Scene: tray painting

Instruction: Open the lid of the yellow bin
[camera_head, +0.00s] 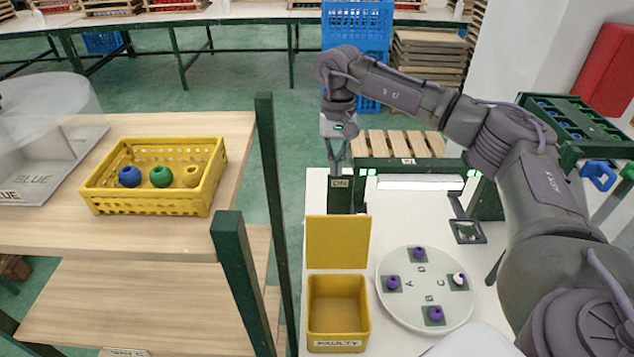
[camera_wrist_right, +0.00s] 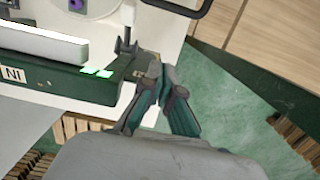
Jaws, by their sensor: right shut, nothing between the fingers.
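The yellow bin (camera_head: 312,318), labelled FAULTY, stands on the white work table at the lower middle of the head view. Its lid (camera_head: 338,243) stands raised behind the opening, and the empty inside shows. My right gripper (camera_head: 338,168) points down beyond the lid, near the ON sign (camera_head: 341,184), apart from the lid and bin. It is shut and empty; its fingers also show in the right wrist view (camera_wrist_right: 163,75). The bin and lid cannot be made out in the right wrist view. My left gripper is not in view.
A round white plate (camera_head: 424,317) with several purple parts and one white part lies right of the bin. A green post (camera_head: 268,180) rises to its left. A yellow crate (camera_head: 145,203) with blue, green and yellow pieces sits on the wooden shelf at left.

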